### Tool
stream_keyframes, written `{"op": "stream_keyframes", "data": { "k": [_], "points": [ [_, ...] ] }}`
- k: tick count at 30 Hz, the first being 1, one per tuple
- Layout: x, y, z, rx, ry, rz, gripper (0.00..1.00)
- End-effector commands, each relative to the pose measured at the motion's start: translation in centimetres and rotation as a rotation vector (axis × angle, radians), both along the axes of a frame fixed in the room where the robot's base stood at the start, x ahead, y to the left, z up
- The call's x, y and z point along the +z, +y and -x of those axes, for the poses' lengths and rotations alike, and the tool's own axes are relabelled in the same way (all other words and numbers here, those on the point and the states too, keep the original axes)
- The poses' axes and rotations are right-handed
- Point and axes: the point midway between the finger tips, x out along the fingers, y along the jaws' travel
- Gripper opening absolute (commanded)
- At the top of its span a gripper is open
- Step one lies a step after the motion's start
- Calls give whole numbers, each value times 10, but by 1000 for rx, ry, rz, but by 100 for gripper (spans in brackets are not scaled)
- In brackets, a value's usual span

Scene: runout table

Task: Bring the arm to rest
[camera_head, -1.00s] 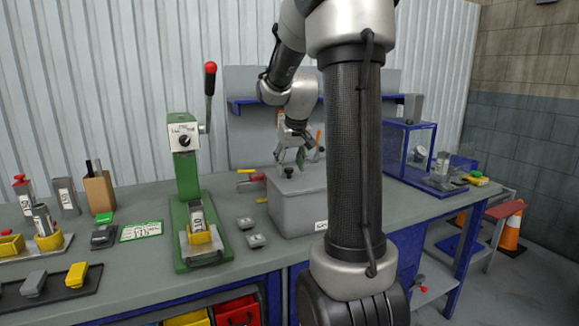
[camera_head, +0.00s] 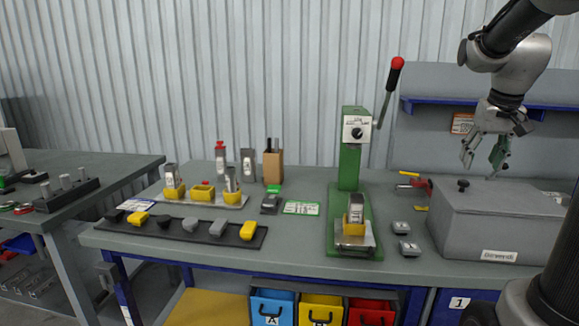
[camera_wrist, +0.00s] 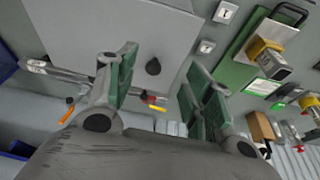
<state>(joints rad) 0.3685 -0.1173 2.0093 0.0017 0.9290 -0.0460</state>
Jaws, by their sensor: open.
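My gripper (camera_head: 486,150) is open and empty in the head view, at the right, above the back of a grey lidded box (camera_head: 500,221) with a black knob (camera_head: 463,185). My arm reaches in from the upper right corner. In the wrist view my gripper (camera_wrist: 160,90) shows its two green-padded fingers spread apart with nothing between them. The grey lid (camera_wrist: 100,35) and its knob (camera_wrist: 153,66) lie beyond the fingers there. The fingers look clear of the box.
A green lever press (camera_head: 350,165) stands left of the box. Two small grey parts (camera_head: 409,248) lie between them. A black tray (camera_head: 185,229) with several parts lies at the left of the bench. A blue shelf (camera_head: 425,103) is behind my gripper. A second table (camera_head: 110,168) stands far left.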

Motion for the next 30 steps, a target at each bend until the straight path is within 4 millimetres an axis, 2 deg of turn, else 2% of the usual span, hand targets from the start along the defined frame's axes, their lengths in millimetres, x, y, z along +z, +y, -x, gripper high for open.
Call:
{"op": "stream_keyframes", "data": {
  "k": [3,9,13,16,20,30],
  "points": [
    [-21,32,48,14,49,-25,52],
    [-48,102,135,132,62,-31,52],
    [-60,131,172,222,28,-22,52],
    [-59,142,182,276,-14,-14,52],
    [-50,151,182,318,-58,-7,52],
    [-49,151,182,319,-59,-6,52]
  ]
}}
